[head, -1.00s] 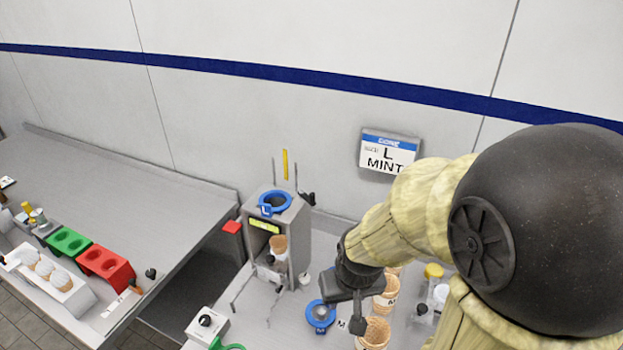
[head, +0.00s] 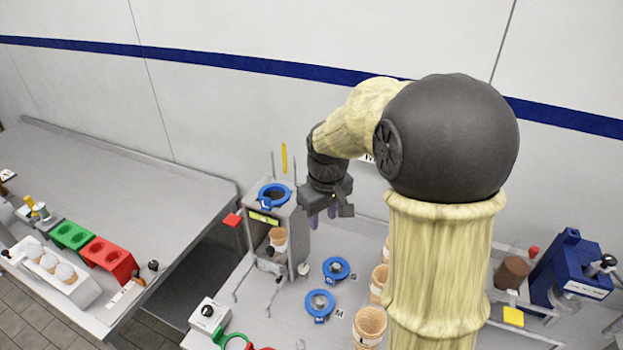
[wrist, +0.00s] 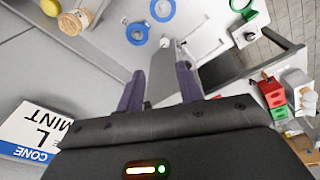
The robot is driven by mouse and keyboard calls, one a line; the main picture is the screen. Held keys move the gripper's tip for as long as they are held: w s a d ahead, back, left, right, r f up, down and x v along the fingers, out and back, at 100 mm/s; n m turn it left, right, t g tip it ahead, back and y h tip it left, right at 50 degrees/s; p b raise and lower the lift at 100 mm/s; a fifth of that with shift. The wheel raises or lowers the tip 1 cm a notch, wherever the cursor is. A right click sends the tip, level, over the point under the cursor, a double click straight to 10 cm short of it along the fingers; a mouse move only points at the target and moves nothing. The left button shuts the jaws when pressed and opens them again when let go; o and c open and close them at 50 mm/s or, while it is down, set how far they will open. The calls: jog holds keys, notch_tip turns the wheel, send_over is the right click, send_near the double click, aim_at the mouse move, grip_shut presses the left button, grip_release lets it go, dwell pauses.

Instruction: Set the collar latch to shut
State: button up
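The grey cone machine (head: 291,222) stands left of centre on the bench in the head view. A blue collar ring (head: 286,190) sits on its top, and a cone (head: 278,237) stands inside it. My gripper (head: 321,211) is just right of the machine's top, pointing down, with its purple fingers apart and empty. In the wrist view my gripper (wrist: 160,88) also shows a clear gap between the fingers, with a grey surface beyond. I cannot make out the latch now; my gripper covers the machine's upper right side, where a dark knob showed before.
Two loose blue rings (head: 346,268) (head: 332,302) lie on the bench right of the machine. Several cones (head: 369,322) stand near my arm. A wall sign (wrist: 35,130) shows in the wrist view. A blue device (head: 566,265) is far right.

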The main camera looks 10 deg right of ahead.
jog(key=w+r+n+g+p, duration=0.1)
jog(key=w+r+n+p, duration=0.3)
jog(key=w+r, duration=1)
jog(key=w+n, duration=0.1)
jog(key=n, duration=0.2)
jog(key=shift+d+n+g, duration=0.25)
jog(key=shift+n+g, duration=0.05)
notch_tip(320, 180, down, 18)
jog(key=p, duration=0.4)
jog(key=shift+w+d+r, duration=0.1)
jog(key=shift+d+r, duration=0.05)
jog(key=shift+r, duration=0.1)
grip_shut()
